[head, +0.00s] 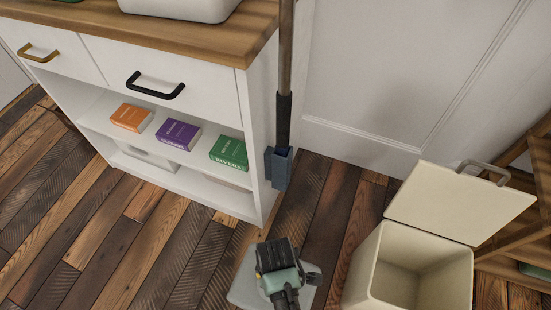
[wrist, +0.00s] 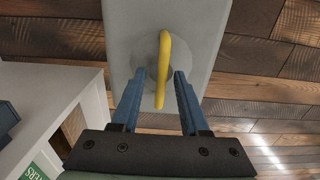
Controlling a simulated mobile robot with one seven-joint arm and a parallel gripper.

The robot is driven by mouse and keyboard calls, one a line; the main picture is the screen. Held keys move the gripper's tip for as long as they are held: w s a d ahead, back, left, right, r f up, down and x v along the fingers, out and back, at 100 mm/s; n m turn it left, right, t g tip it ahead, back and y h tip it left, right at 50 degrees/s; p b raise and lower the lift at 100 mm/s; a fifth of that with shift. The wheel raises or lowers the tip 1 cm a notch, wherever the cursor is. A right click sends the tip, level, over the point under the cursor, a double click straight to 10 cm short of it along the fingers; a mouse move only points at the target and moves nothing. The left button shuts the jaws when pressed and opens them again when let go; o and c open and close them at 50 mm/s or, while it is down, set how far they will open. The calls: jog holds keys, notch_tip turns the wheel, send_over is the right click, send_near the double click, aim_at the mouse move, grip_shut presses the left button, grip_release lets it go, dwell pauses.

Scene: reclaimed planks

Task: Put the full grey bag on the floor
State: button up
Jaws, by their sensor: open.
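The grey bag (head: 246,285) shows in the head view as a pale grey shape low in front of the cabinet, partly covered by my arm. It looks to be on the plank floor. In the wrist view the grey bag (wrist: 204,40) fills the top middle, with a yellow loop handle (wrist: 162,60) standing on a round darker patch. My gripper (wrist: 160,74) is open above the bag, with its blue fingers on either side of the yellow handle and gaps between. In the head view its fingertips are hidden beneath the dark hand.
A cream bin (head: 366,270) with its lid (head: 460,203) up stands to the right; its visible inside looks empty. A white cabinet (head: 190,190) with books stands at the left. A dark pole with a blue holder (head: 279,168) is at its side. Plank floor (head: 110,235) is clear at left.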

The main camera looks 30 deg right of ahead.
notch_tip(320, 180, up, 11)
jog(key=p, duration=0.5)
jog(key=w+r+m+t+h, duration=0.15)
jog(key=w+r+t, duration=0.55)
jog(key=w+r, duration=0.9)
jog(key=w+a+r+m+t, duration=0.1)
jog(key=w+r+t, duration=0.3)
jog(key=r, duration=0.6)
jog(key=w+a+r+m+t, duration=0.1)
jog(key=w+r+m+t, duration=0.3)
jog(key=r, duration=0.7)
jog(key=s+a+r+t, duration=0.1)
jog(key=a+r+t, duration=0.15)
jog(key=r, duration=0.85)
jog(key=s+a+r+t, duration=0.2)
jog(key=r+t, duration=0.2)
jog(key=r, duration=0.7)
jog(key=s+a+r+m+t+y, duration=0.1)
jog(key=s+a+r+t, duration=0.2)
jog(key=s+r+t, duration=0.3)
jog(key=s+r, duration=0.4)
jog(key=r, duration=0.4)
jog(key=shift+y, duration=0.25)
